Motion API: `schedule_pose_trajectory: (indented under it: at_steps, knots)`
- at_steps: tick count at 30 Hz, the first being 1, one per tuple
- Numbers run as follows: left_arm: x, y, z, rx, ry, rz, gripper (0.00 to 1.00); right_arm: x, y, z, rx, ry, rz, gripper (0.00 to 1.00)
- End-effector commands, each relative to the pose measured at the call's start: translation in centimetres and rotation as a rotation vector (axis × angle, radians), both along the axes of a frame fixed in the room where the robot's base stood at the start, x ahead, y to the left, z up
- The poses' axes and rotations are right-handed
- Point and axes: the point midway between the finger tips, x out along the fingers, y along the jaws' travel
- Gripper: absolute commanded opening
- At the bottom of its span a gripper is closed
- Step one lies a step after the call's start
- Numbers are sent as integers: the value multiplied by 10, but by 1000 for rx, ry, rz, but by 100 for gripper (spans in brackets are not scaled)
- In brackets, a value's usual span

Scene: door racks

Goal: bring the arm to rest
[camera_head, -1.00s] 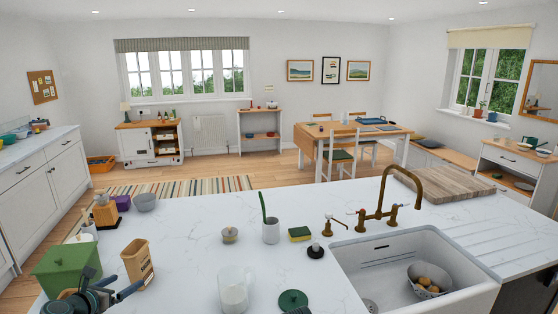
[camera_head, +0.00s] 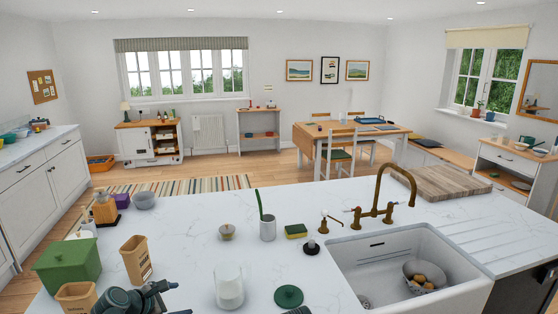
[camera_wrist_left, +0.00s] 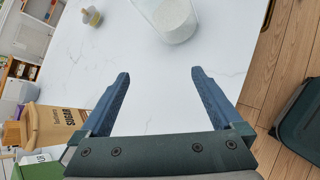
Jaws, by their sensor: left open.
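My left gripper (camera_head: 178,297) is low at the front of the white marble counter (camera_head: 190,235), at the bottom edge of the head view. In the left wrist view its two blue fingers (camera_wrist_left: 161,74) are spread apart with only bare counter between them. The gripper is open and empty. A clear glass jug (camera_head: 229,288) stands to the right of it and also shows beyond the fingers in the left wrist view (camera_wrist_left: 172,18). A tan canister (camera_head: 77,296) is to its left. My right gripper is in neither view.
A green box (camera_head: 68,262) and a tan sugar canister (camera_head: 136,259) stand at the counter's left. A green lid (camera_head: 289,296) lies right of the jug. The sink (camera_head: 400,268) with a brass tap (camera_head: 384,200) is at the right. Mid-counter is mostly clear.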

Motion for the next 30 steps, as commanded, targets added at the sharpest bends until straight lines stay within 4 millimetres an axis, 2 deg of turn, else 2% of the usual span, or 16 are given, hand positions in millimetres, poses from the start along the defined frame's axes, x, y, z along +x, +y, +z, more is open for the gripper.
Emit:
schedule_pose_trajectory:
  at_steps: [1, 6, 9, 12, 16, 21, 25, 30]
  knots:
    - [-5, -26, -8, 74, 10, -106, 100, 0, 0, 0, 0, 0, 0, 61]
    - [-40, -112, -40, 408, 31, -594, 100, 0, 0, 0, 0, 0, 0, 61]
    - [-70, -155, -57, 605, 29, -927, 100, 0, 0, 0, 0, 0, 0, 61]
    - [-102, -187, -70, 780, 19, -1264, 100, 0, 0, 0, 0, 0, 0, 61]
    - [-140, -213, -80, 961, 2, -1670, 100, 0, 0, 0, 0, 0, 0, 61]
    - [-173, -228, -83, 1103, -11, -2060, 100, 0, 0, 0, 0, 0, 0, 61]
    - [-185, -231, -82, 1149, -14, -2219, 100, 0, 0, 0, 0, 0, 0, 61]
    - [-189, -232, -81, 1165, -13, -2280, 100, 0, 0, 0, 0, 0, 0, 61]
